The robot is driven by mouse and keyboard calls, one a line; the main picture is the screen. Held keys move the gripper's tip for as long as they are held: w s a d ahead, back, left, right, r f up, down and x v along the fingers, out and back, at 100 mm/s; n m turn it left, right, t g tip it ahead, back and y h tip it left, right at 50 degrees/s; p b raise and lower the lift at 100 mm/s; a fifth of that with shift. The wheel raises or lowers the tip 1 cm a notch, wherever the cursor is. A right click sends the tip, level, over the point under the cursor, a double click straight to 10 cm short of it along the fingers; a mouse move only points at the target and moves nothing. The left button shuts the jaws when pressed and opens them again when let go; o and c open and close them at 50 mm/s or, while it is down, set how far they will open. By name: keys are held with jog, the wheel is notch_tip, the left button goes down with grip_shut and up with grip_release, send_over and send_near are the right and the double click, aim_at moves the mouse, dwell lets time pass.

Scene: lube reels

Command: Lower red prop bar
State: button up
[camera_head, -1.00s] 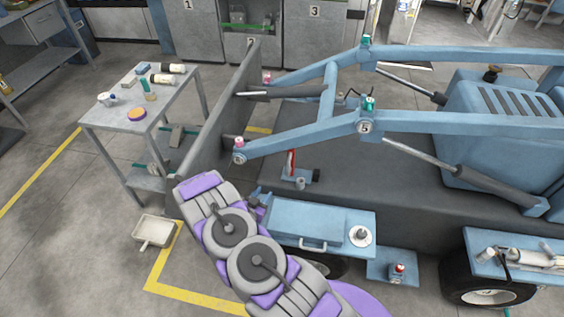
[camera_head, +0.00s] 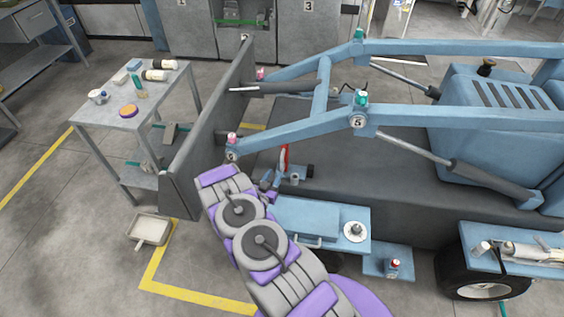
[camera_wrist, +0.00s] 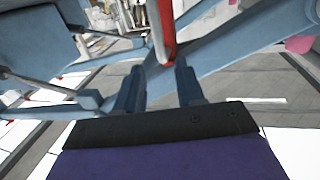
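The red prop bar (camera_head: 284,158) stands nearly upright on the machine's grey deck, below the blue lift arm (camera_head: 300,130). In the wrist view the red bar (camera_wrist: 166,25) comes down from the top edge, its visible lower end close to my fingertips. My gripper (camera_wrist: 160,72) is open, with its two blue-grey fingers apart on either side of the bar's line. I cannot tell whether the bar is between the fingers or just beyond them. In the head view my gripper (camera_head: 268,181) is small, just left of and below the bar, partly hidden by my arm.
A grey upright plate (camera_head: 210,130) stands left of the bar. A blue box with a handle (camera_head: 300,218) lies in front of the deck. A small grey cylinder (camera_head: 295,179) is beside the bar's foot. A side table (camera_head: 110,115) and white tray (camera_head: 150,229) are left.

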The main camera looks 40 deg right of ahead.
aim_at(282, 159)
jog(key=b+x, duration=0.1)
jog(key=x, duration=0.8)
jog(key=shift+w+r+b, duration=0.1)
jog(key=shift+w+b, duration=0.05)
jog(key=shift+b, duration=0.2)
jog(key=shift+c, duration=0.5)
grip_shut()
